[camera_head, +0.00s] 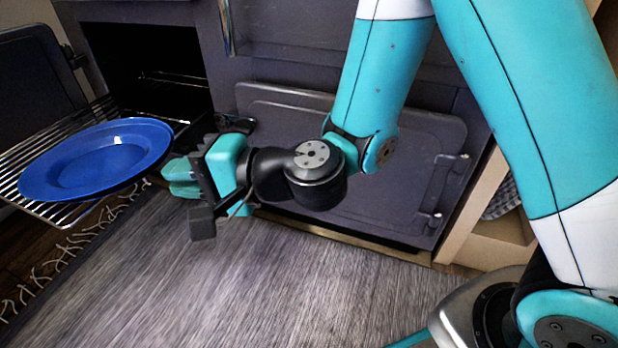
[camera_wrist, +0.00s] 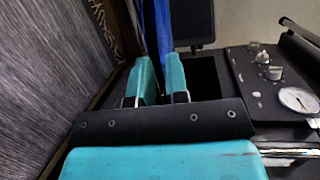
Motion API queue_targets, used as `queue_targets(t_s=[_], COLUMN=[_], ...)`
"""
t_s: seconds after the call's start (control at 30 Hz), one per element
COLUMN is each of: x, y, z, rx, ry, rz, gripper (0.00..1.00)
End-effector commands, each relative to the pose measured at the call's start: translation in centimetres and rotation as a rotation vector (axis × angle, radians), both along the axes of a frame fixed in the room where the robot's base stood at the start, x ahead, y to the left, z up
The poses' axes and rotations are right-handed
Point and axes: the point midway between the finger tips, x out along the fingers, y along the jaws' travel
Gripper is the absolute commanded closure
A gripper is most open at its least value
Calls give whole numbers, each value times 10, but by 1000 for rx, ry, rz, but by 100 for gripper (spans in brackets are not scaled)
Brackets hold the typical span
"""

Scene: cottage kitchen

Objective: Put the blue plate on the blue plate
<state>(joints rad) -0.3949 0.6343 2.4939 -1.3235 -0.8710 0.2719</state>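A round blue plate (camera_head: 95,158) lies over the wire rack at the left in the head view. A second blue plate cannot be made out. My gripper (camera_head: 172,180) is at the plate's right rim, its teal fingertips close together. In the wrist view the plate is a thin blue strip (camera_wrist: 165,28), seen nearly edge-on, in line with the narrow gap of my gripper (camera_wrist: 160,72). I cannot tell whether the fingers pinch the rim or only stand beside it.
The wire rack (camera_head: 62,212) sticks out of the dark open oven (camera_head: 150,50). A closed stove door (camera_head: 420,150) stands behind my arm. A grey fringed rug (camera_head: 250,290) covers the floor. A panel with knobs and a gauge (camera_wrist: 298,99) is at the right in the wrist view.

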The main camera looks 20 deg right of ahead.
Motion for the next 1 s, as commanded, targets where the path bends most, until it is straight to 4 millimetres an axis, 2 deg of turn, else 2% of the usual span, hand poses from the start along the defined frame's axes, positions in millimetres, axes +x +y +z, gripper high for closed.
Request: queue_targets(t_s=[0.13, 0.27, 0.37, 0.43, 0.6, 0.7, 0.8, 1.0], x=[-19, -57, -83, -97, -122, -133, -139, -140], y=[2, -11, -42, -71, -141, -167, -181, -184], z=[19, 34, 34, 32, 32, 35, 36, 36], rx=[-78, -292, -528, -694, -1007, -1104, -1148, -1156], ry=[-110, -291, -397, -427, -388, -343, -315, -306], rz=[141, 393, 579, 682, 827, 864, 880, 887], gripper=[85, 85, 85, 85, 85, 85, 85, 85])
